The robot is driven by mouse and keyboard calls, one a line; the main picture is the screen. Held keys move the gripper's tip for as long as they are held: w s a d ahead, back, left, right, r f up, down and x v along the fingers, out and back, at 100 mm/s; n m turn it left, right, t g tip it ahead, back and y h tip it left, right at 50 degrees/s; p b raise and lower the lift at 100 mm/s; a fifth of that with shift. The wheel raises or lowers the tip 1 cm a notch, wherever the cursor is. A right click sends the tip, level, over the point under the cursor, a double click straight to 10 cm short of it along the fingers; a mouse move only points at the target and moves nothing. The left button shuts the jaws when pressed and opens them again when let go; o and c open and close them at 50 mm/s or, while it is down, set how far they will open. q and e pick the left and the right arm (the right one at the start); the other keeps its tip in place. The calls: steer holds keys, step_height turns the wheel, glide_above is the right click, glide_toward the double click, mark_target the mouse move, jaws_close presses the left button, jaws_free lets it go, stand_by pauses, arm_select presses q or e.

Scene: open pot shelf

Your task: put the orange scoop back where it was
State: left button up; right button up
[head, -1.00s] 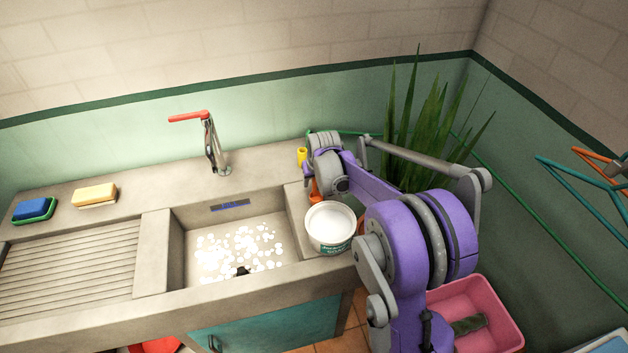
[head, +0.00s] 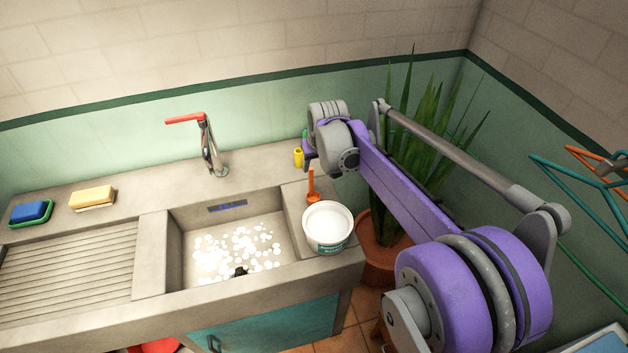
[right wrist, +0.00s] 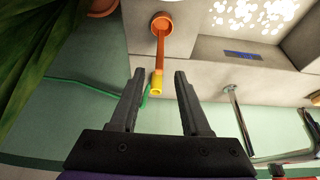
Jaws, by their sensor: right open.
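The orange scoop (head: 313,187) rests on the counter ledge just right of the sink, behind a white tub (head: 327,226). Its handle points toward the back wall. In the right wrist view the scoop (right wrist: 161,40) shows its round bowl at the top and its handle running down toward my gripper. My right gripper (right wrist: 159,72) is open. Its two dark fingers lie either side of the handle line in that picture, with no visible grip on the scoop. In the head view its fingers are mostly hidden behind my wrist. My left gripper is not in view.
A small yellow piece (head: 298,157) stands near the back of the counter; it appears at the handle's end in the wrist view (right wrist: 156,84). A tall plant (head: 440,135) is beside my right arm. The tap (head: 209,145) rises behind the sink (head: 176,250).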

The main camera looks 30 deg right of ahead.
steer(key=s+a+f+n, duration=0.1)
steer(key=s+a, duration=0.3)
steer(key=s, duration=0.4)
steer(key=s+a+f+n, duration=0.1)
steer(key=s+a+f, duration=0.2)
steer(key=s, duration=0.6)
steer(key=s+a+f+t+y, duration=0.1)
steer(key=s+a+f, duration=0.1)
steer(key=s+a, duration=0.5)
steer(key=shift+s+a+f+n, duration=0.3)
steer(key=shift+s+n, duration=0.1)
steer(key=shift+s, duration=0.45)
